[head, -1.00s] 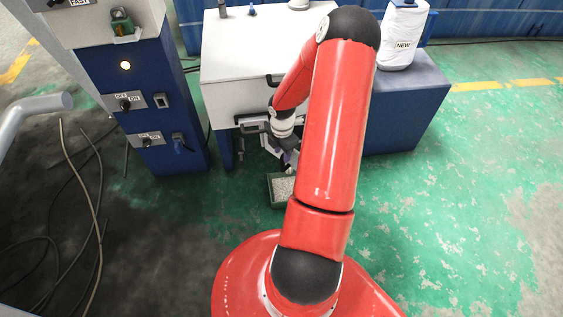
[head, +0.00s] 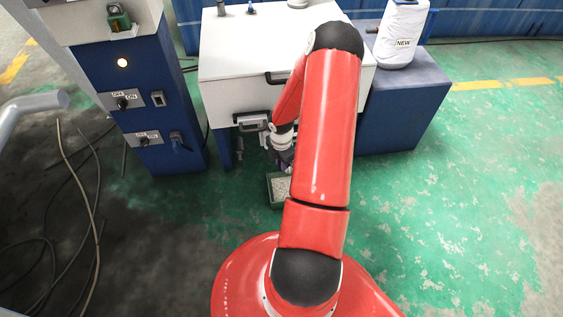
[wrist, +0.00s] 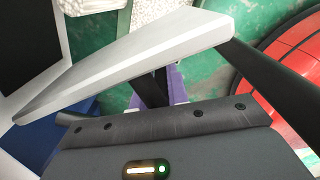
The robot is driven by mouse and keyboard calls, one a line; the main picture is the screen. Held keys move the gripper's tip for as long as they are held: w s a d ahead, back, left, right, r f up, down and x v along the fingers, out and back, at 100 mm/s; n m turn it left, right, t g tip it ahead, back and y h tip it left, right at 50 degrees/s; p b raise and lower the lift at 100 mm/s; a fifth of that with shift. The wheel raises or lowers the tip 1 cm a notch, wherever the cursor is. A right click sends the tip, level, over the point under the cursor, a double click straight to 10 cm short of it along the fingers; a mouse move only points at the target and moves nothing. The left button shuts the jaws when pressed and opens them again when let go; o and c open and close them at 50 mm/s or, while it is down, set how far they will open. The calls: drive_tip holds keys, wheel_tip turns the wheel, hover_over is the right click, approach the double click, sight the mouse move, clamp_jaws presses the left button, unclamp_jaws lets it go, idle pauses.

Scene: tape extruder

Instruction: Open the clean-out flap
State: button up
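The white machine (head: 235,80) has a small grey flap (head: 253,122) with a dark handle low on its front, in the head view. My gripper (head: 286,160) is low in front of the machine, just right of and below that flap, mostly hidden by my arm. In the wrist view a pale grey slab (wrist: 130,62), seemingly the flap, crosses close in front of my gripper (wrist: 163,98). Only bits of the purple fingers show beneath it. The fingertips are hidden, so I cannot tell whether they are open or touching the slab.
A green tray of white pellets (head: 270,202) sits on the floor just below my gripper. A blue control cabinet (head: 130,90) stands left. A blue block (head: 405,110) with a white "NEW" bag (head: 402,35) stands right. Cables (head: 97,215) lie on the left floor; the right floor is clear.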

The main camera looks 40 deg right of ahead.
clamp_jaws()
drive_tip(key=w+a+m+b, duration=0.1)
drive_tip(key=w+a+m, duration=0.2)
drive_tip(key=a+m, duration=0.3)
drive_tip(key=shift+a+b, duration=0.15)
drive_tip(key=shift+b, duration=0.25)
idle(0.4)
drive_tip(key=o, duration=0.6)
unclamp_jaws()
drive_tip(key=shift+o, duration=0.2)
